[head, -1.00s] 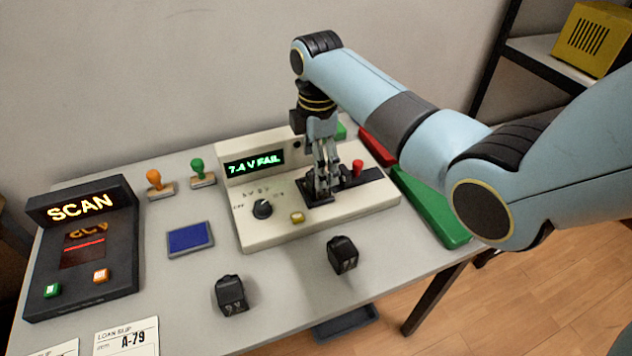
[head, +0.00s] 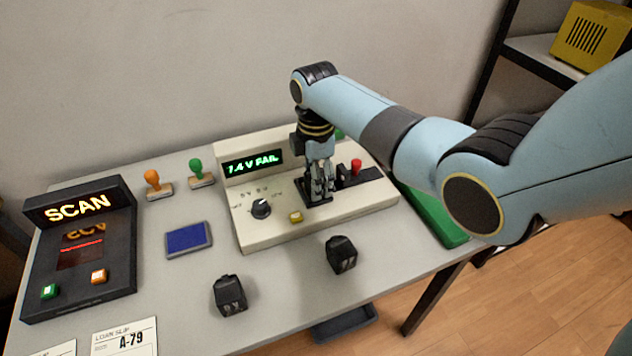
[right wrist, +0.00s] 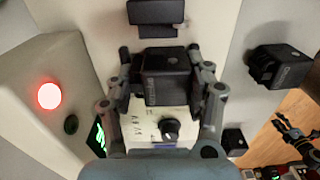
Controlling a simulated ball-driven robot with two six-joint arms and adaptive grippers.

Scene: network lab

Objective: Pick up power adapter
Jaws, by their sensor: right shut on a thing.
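My right gripper (head: 320,196) reaches down onto the right half of the cream tester (head: 254,236). In the right wrist view its fingers (right wrist: 163,100) are on both sides of a black power adapter (right wrist: 162,78) and shut on it. The head view mostly hides this adapter behind the fingers, and I cannot tell whether it is clear of its dark seat. Two more black adapters stand on the table, one in front of the tester (head: 341,254) and one further left (head: 229,294). A gripper, apparently my left one (right wrist: 291,133), shows small at the right wrist view's lower right.
Table is free between the adapters.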

